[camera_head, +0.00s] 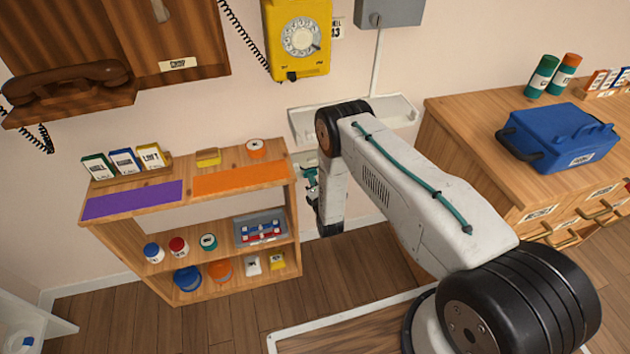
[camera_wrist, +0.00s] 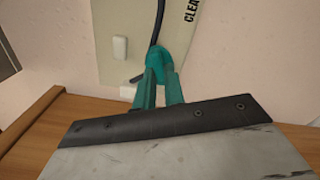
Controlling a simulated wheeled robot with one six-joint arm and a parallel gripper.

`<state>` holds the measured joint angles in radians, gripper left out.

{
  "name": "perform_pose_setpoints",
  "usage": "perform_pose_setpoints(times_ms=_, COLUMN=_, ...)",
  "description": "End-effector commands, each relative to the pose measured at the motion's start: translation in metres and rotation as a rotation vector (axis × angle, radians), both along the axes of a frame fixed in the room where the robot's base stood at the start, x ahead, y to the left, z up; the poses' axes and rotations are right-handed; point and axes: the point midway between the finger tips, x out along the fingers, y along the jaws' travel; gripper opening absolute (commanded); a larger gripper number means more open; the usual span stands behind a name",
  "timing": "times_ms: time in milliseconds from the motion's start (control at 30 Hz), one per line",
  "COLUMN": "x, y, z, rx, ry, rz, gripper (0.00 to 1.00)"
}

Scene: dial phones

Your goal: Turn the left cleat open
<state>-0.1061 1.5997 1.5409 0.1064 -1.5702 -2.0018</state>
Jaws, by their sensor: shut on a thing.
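In the wrist view my gripper (camera_wrist: 160,62) has teal fingers whose tips come together in front of a pale wall panel (camera_wrist: 112,25). The panel carries dark lettering that begins "CLEA". A short dark bar (camera_wrist: 137,78), apparently one end of the cleat, sticks out to the left of the fingers, tilted. My gripper is shut on it, though the fingers hide most of it. A black cord (camera_wrist: 159,15) runs up from behind the fingertips. In the head view my gripper (camera_head: 311,182) is low beside the shelf's right end; the cleat is not visible there.
A wooden shelf (camera_head: 142,226) with jars and boxes stands close left of my gripper. A white wall tray (camera_head: 400,112) is above right of it. A wooden cabinet (camera_head: 455,150) bearing a blue case (camera_head: 560,135) is at right. A yellow dial phone (camera_head: 298,60) hangs above.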

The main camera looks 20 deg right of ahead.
Motion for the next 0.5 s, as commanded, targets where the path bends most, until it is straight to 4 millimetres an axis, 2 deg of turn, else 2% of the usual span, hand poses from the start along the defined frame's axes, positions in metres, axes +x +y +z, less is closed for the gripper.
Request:
perform_pose_setpoints(times_ms=233, x=-0.0009, y=0.0000, z=-0.0011, rx=0.000, ry=0.004, rz=0.001, gripper=0.00)
perform_pose_setpoints(times_ms=267, x=-0.0009, y=0.0000, z=-0.0011, rx=0.000, ry=0.004, rz=0.001, gripper=0.19)
perform_pose_setpoints(times_ms=300, x=-0.0008, y=0.0002, z=-0.0011, rx=0.001, ry=0.003, rz=0.001, gripper=0.30)
perform_pose_setpoints(times_ms=333, x=-0.0008, y=0.0001, z=-0.0010, rx=0.001, ry=0.003, rz=0.001, gripper=0.33)
perform_pose_setpoints(times_ms=500, x=-0.0004, y=0.0001, z=-0.0005, rx=0.001, ry=0.001, rz=0.000, gripper=0.33)
